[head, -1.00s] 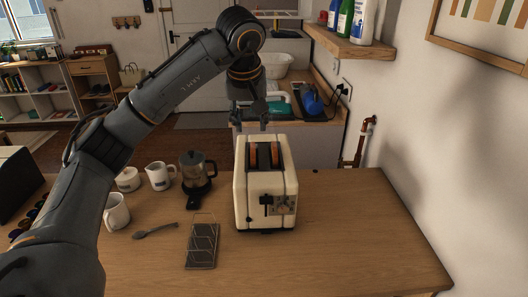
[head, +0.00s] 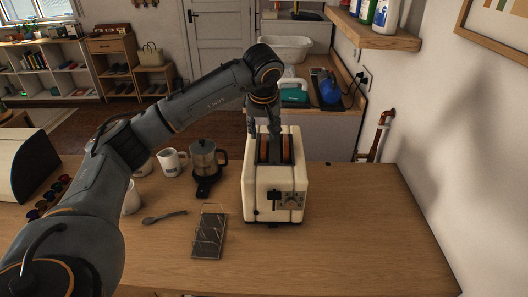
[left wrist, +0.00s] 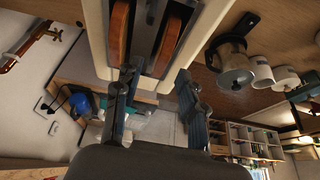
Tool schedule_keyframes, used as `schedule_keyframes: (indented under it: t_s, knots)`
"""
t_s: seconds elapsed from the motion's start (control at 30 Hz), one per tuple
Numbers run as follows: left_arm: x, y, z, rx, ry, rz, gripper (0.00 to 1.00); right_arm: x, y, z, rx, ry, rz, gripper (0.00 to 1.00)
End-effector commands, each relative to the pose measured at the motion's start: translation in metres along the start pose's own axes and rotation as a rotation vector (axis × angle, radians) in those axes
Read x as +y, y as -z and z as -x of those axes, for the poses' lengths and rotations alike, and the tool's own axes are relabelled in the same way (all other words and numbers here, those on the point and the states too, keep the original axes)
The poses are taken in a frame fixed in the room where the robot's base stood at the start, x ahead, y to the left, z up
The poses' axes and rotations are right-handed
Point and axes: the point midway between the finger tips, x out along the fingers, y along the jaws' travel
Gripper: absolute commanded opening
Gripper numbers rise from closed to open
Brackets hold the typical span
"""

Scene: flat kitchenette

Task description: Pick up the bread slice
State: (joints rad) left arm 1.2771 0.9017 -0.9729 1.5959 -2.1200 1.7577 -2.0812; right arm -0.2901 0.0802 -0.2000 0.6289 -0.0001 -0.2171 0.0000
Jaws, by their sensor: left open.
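Two brown bread slices stand upright in the slots of a cream toaster (head: 262,205): a left slice (head: 263,151) and a right slice (head: 286,150). In the left wrist view both slices show at the top, one on the left (left wrist: 117,35) and one on the right (left wrist: 168,45), within the toaster's pale casing (left wrist: 97,30). My left gripper (head: 264,132) is open and empty, its fingers pointing down at the toaster's far end. The left wrist view shows its two fingers (left wrist: 156,77) apart, close to the slots' near ends there. My right gripper is not in view.
A wire rack (head: 209,235) and a spoon (head: 163,217) lie left of the toaster. The wooden table (head: 360,235) is clear on the right. A wall shelf (head: 375,30) holds bottles.

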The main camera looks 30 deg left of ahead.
Motion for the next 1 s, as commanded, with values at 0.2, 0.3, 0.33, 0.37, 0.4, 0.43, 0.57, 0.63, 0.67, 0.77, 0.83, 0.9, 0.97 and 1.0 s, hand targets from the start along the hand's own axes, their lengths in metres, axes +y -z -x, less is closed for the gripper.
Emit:
schedule_keyframes:
  t_s: [0.2, 0.3, 0.33, 0.37, 0.4, 0.43, 0.57, 0.63, 0.67, 0.77, 0.83, 0.9, 0.97, 1.0]
  knots:
    - [-0.002, -0.001, -0.029, -0.002, 0.002, 0.001, 0.41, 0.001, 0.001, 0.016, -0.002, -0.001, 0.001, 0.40]
    - [-0.002, -0.002, -0.034, -0.001, 0.000, 0.001, 0.41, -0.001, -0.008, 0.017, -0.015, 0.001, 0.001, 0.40]
    - [-0.002, -0.002, -0.035, -0.001, 0.000, 0.001, 0.41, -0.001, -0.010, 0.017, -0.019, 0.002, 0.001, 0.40]
    - [-0.002, -0.002, -0.035, 0.000, 0.000, 0.001, 0.41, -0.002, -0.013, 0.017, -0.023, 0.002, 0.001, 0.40]
    - [-0.001, -0.002, -0.035, 0.000, 0.000, 0.001, 0.41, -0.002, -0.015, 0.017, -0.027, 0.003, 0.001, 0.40]
    - [-0.001, -0.002, -0.035, 0.000, 0.000, 0.001, 0.41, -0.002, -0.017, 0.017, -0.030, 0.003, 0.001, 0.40]
    - [-0.001, -0.002, -0.035, 0.000, 0.000, 0.000, 0.28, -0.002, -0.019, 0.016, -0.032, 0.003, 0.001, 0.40]
    - [-0.001, -0.002, -0.035, 0.000, 0.000, 0.000, 0.14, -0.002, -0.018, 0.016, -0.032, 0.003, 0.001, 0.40]
    - [-0.001, -0.002, -0.035, 0.000, 0.000, 0.000, 0.08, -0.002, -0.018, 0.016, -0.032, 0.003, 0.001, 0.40]
    - [-0.001, -0.002, -0.035, 0.000, 0.000, 0.000, 0.00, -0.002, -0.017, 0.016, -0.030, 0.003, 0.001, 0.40]
    - [-0.001, -0.001, -0.034, 0.000, 0.000, 0.000, 0.00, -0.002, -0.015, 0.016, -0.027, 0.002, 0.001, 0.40]
    - [-0.001, -0.001, -0.034, 0.000, 0.000, 0.001, 0.00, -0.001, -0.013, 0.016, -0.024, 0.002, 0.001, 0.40]
    - [-0.001, -0.001, -0.034, 0.000, 0.000, 0.001, 0.00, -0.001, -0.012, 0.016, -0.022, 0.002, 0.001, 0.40]
    - [-0.001, -0.001, -0.034, 0.000, 0.000, 0.001, 0.00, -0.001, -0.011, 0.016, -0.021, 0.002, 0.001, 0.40]
